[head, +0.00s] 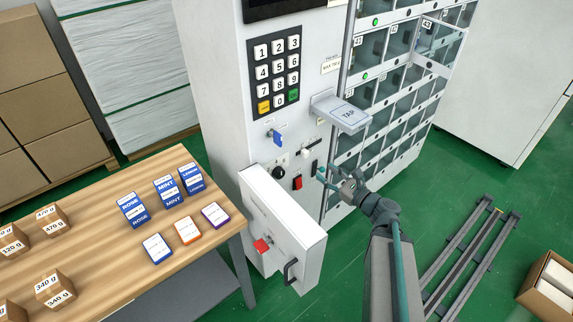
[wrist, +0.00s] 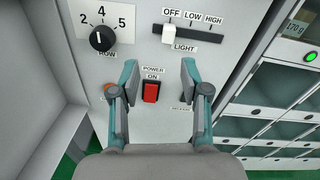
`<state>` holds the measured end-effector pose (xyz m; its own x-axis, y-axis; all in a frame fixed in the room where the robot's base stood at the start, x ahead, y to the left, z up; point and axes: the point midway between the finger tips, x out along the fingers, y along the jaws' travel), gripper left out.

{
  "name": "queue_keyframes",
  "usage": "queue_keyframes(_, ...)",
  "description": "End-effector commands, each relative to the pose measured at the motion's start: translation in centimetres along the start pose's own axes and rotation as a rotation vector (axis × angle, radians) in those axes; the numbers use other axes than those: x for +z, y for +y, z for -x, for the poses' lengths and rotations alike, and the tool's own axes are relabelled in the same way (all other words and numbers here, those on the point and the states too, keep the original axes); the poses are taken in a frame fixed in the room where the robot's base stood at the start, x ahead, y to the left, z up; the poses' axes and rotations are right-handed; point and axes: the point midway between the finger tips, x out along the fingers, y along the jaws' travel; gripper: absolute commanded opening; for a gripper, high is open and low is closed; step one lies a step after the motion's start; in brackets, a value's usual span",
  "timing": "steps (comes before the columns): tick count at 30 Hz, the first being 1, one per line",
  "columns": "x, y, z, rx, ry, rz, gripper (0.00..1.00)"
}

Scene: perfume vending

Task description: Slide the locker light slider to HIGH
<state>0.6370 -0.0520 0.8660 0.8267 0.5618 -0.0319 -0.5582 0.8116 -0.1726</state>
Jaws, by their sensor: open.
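The locker light slider is a white knob (wrist: 169,34) on a dark horizontal track (wrist: 200,36) in the wrist view. The knob sits at the left end, under the OFF label; LOW and HIGH are printed further right. A LIGHT label is below it. My gripper (wrist: 158,75) is open and empty, with its fingers below the slider, one to each side of the red POWER switch (wrist: 151,92). In the head view my gripper (head: 338,176) is in front of the panel's lower right, near the white slider knob (head: 308,152). I cannot tell whether the fingertips touch the panel.
A ROW dial (wrist: 102,38) is left of the slider. Above in the head view are a TAP reader (head: 341,113) that juts out and a keypad (head: 275,74). An open white door (head: 283,225) sticks out below left. Glass lockers (head: 395,100) stand to the right.

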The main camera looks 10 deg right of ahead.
Motion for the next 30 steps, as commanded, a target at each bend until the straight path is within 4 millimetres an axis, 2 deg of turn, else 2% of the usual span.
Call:
queue_keyframes(4, 0.6, -0.8, 0.0, -0.033, -0.033, -0.140, 0.46)
queue_keyframes(11, 0.3, -0.8, -1.4, -0.030, -0.031, -0.175, 0.46)
queue_keyframes(24, 0.8, -1.1, -8.6, -0.029, -0.029, -0.173, 0.46)
queue_keyframes(30, 0.8, -1.1, -10.4, -0.030, -0.030, -0.172, 0.46)
